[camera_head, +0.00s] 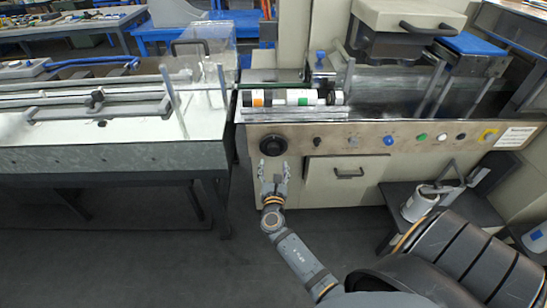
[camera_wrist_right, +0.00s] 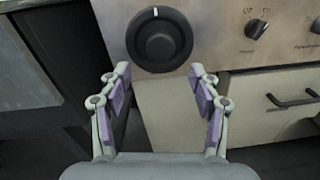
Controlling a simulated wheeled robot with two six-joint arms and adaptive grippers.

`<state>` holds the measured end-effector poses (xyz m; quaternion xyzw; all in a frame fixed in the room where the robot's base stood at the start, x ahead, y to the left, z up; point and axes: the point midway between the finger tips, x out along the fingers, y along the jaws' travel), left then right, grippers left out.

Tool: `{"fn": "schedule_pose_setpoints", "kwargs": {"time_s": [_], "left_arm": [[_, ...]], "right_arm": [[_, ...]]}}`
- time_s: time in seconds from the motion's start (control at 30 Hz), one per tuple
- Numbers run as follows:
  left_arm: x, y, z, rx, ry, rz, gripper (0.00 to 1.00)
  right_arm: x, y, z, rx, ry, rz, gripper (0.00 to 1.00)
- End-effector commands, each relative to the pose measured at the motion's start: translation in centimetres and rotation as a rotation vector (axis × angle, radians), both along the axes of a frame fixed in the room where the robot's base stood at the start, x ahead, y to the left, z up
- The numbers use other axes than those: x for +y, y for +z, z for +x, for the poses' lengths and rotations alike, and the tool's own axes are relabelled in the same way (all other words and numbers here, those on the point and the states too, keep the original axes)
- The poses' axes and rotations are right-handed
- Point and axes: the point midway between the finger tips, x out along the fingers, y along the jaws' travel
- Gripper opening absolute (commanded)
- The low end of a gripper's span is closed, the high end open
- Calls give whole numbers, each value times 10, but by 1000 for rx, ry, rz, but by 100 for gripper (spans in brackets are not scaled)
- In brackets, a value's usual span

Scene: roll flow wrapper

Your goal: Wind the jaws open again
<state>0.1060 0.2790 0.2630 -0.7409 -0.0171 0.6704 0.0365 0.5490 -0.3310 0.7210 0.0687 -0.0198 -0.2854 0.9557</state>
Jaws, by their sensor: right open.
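A round black knob (camera_head: 273,145) sits at the left end of the machine's front panel (camera_head: 340,139). In the right wrist view the knob (camera_wrist_right: 159,39) is straight ahead, with a short white mark at the top of its rim. My right gripper (camera_head: 273,166) is open and empty, just below the knob. In the right wrist view its two fingers (camera_wrist_right: 160,76) are spread to either side, apart from the knob. The left gripper is not in view. I cannot make out the jaws for certain in these views.
A small selector switch (camera_wrist_right: 256,28) is right of the knob. Further right are blue (camera_head: 389,140) and green (camera_head: 421,137) buttons. A drawer (camera_head: 345,172) with a black handle is below the panel. A long white conveyor table (camera_head: 90,158) stands to the left.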

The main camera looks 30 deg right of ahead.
Motion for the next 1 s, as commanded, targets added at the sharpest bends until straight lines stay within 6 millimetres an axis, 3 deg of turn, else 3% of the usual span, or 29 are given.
{"fn": "schedule_pose_setpoints", "kwargs": {"time_s": [0.1,0.3,0.87,0.93,1.0], "left_arm": [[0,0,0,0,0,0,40],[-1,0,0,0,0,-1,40],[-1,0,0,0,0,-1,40],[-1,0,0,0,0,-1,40],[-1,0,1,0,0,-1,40]], "right_arm": [[15,-1,-23,2,-1,4,63],[29,0,-44,1,-1,1,63],[31,0,-47,0,0,0,63],[31,-8,-47,6,3,24,63],[33,-32,-50,24,8,104,63]]}}
